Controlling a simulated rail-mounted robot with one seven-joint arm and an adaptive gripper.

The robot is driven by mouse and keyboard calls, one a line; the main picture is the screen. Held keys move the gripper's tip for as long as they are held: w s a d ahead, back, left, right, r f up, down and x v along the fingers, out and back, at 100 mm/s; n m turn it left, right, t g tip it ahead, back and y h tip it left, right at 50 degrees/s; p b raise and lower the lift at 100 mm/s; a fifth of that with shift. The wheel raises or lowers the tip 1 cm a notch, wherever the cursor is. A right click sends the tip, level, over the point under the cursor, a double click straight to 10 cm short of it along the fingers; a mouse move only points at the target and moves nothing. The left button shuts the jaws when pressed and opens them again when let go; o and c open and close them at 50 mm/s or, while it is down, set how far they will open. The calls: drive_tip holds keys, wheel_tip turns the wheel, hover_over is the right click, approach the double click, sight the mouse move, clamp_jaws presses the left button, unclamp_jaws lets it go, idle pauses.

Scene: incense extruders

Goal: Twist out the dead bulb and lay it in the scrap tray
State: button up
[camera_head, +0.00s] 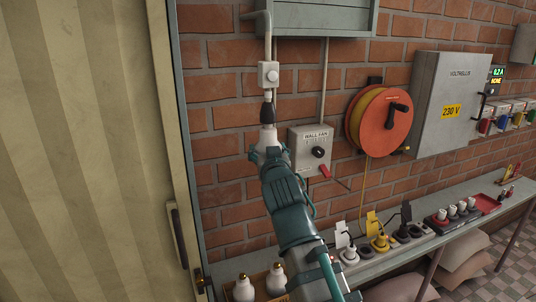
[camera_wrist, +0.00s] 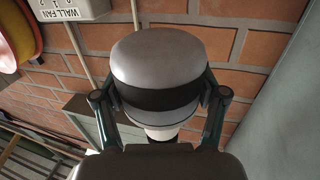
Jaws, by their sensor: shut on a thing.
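In the wrist view a grey, rounded body with a dark band around it, which I take to be the dead bulb (camera_wrist: 160,62), sits between my two teal fingers. A pale neck (camera_wrist: 160,133) shows under it. My gripper (camera_wrist: 160,97) is shut on this body. In the head view my gripper (camera_head: 268,112) is raised at the wall, just under a small white box (camera_head: 268,75) on a conduit.
White bulbs (camera_head: 244,289) stand at the bench's near end. The wall-fan switch box (camera_head: 311,150) and orange reel (camera_head: 383,120) are right of my arm. Plugs (camera_head: 380,243) and a rack of white pieces (camera_head: 455,216) occupy the bench. A door (camera_head: 85,150) fills the left.

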drive_tip(key=shift+h+b, duration=0.3)
drive_tip(key=shift+b, duration=0.05)
drive_tip(key=o, duration=1.1)
